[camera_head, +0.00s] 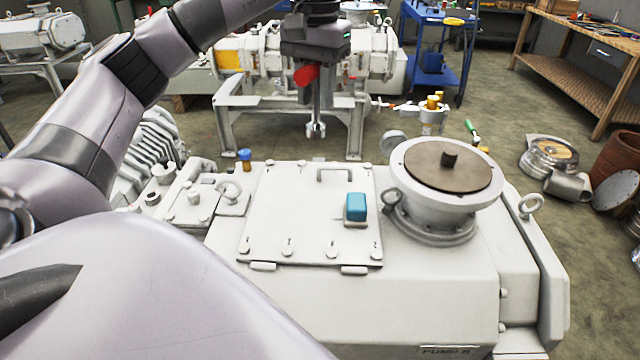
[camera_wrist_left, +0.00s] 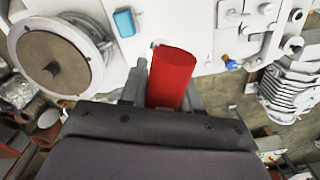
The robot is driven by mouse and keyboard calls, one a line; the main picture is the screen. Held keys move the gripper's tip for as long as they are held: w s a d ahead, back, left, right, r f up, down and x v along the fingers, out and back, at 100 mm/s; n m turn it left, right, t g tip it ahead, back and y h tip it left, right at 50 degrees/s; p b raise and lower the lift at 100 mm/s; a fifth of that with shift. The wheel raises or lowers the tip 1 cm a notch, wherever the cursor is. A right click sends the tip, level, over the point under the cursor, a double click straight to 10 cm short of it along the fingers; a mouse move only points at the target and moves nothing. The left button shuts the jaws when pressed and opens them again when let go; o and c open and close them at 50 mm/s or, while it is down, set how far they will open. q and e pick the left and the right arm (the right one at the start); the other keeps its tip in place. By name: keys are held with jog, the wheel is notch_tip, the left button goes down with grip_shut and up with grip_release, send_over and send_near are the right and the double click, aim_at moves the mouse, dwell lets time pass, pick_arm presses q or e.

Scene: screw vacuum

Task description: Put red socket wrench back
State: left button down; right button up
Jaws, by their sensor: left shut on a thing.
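The red socket wrench has a red handle (camera_head: 306,75) and a metal shaft with a socket end (camera_head: 316,130) that points down in the head view. My left gripper (camera_head: 314,66) is shut on it and holds it in the air above the far edge of the white pump. In the left wrist view the red handle (camera_wrist_left: 172,78) sits between the fingers, and the shaft is mostly hidden. My right gripper is not in view.
The white pump (camera_head: 400,305) has a bolted cover plate (camera_head: 300,215), a blue block (camera_head: 356,206) and a round flange (camera_head: 447,168). Behind are a blue cart (camera_head: 440,45) and a wooden workbench (camera_head: 575,60). Metal parts (camera_head: 550,155) lie on the floor at right.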

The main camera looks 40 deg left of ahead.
pick_arm(q)
notch_tip(320, 180, down, 17)
jog(key=b, duration=0.3)
jog(key=shift+f+b, duration=0.1)
jog(key=shift+b, duration=0.3)
jog(key=shift+f, duration=0.15)
jog(key=c, duration=0.8)
grip_release()
